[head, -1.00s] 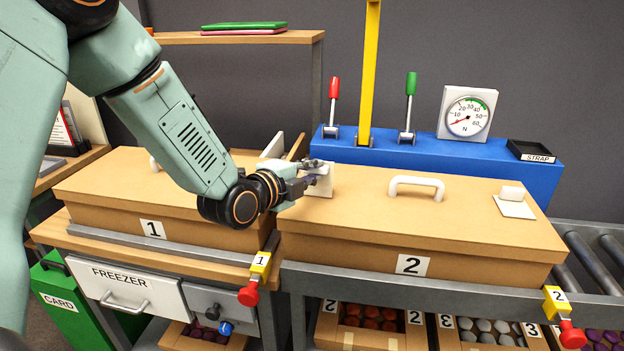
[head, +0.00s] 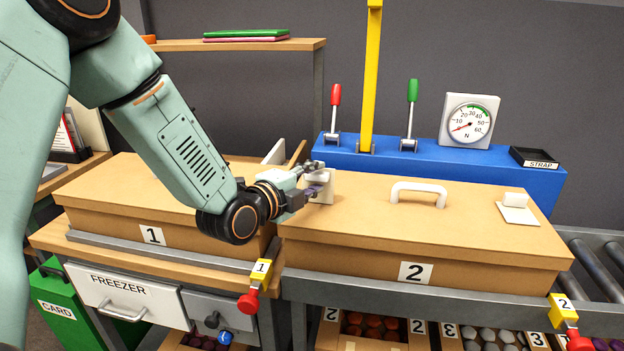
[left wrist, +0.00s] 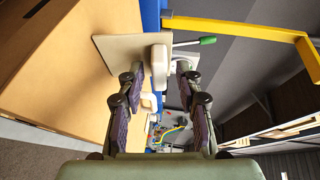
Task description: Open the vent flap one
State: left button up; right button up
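In the left wrist view the plate (left wrist: 120,50) carries a small white tab (left wrist: 158,66). My left gripper (head: 316,178) is at the flap. In the left wrist view its dark pads (left wrist: 160,82) lie on either side of the tab, with gaps showing, so it looks open and not clamped. The gripper partly hides the flap in the head view. My right gripper is not in view.
Box 2 (head: 450,225) stands to the right with a white handle (head: 418,190) and its own flat flap (head: 517,213). A blue bench (head: 480,170) with levers, a yellow post (head: 371,80) and a dial (head: 468,122) stands behind. A red knob (head: 248,303) hangs in front.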

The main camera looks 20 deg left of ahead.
pick_arm(q)
jog(key=shift+s, duration=0.1)
jog(key=v, duration=0.5)
jog(key=shift+s+a+r, duration=0.1)
jog(key=shift+s+a, duration=0.05)
jog(key=shift+s, duration=0.15)
jog(key=shift+v, duration=0.8)
jog(key=shift+s, duration=0.1)
